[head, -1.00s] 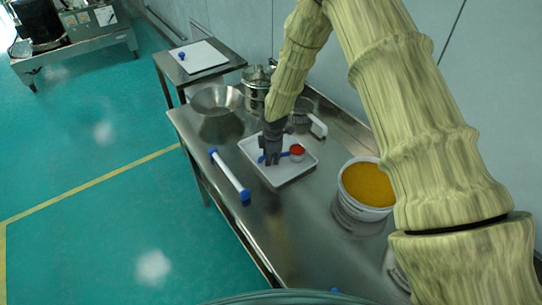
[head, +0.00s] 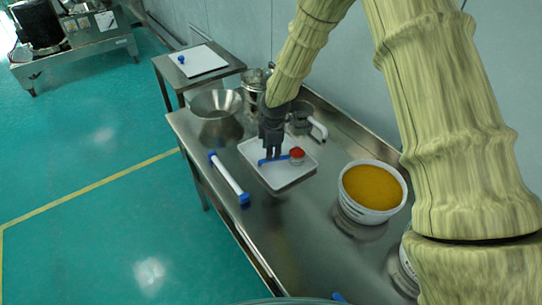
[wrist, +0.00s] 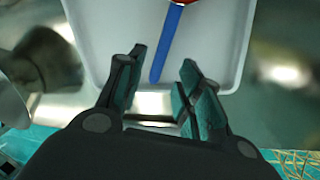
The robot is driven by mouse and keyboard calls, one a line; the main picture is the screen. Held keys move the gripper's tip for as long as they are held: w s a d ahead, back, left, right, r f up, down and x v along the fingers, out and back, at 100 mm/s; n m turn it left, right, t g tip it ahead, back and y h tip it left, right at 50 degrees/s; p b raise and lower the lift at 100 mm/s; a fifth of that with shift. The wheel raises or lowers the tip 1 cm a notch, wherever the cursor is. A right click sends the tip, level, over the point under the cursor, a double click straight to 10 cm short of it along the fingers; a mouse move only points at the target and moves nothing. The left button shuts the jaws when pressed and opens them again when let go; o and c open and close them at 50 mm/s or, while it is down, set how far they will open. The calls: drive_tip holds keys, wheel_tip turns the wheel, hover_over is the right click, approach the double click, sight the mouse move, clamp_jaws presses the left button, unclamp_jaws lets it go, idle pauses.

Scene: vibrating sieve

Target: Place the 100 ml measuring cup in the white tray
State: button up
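The measuring cup, with a blue handle (head: 272,160) and a red bowl end (head: 297,154), lies in the white tray (head: 291,180) on the steel table. In the wrist view the blue handle (wrist: 166,45) lies in the white tray (wrist: 225,50), and only a sliver of red shows at the top edge. My gripper (head: 270,154) is over the left part of the tray, by the handle end. The wrist view shows its fingers (wrist: 160,80) apart with nothing held between them; the handle lies beyond the fingertips. Any volume mark on the cup is not readable.
A tub of orange-yellow material (head: 372,188) stands to the right of the tray. A white tube with blue ends (head: 229,178) lies to the left. A steel funnel-like bowl (head: 216,104) and a metal vessel with a white handle (head: 317,127) stand behind. The front tabletop is mostly clear.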

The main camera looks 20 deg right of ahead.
drive_tip(key=shift+s+r+b, duration=0.15)
drive_tip(key=shift+s+r, duration=0.05)
drive_tip(key=shift+r, duration=0.65)
drive_tip(key=shift+s+r+b, duration=0.15)
drive_tip(key=shift+r, duration=0.75)
drive_tip(key=shift+s+r+b, duration=0.15)
drive_tip(key=shift+s+r, duration=0.05)
drive_tip(key=shift+r, duration=0.65)
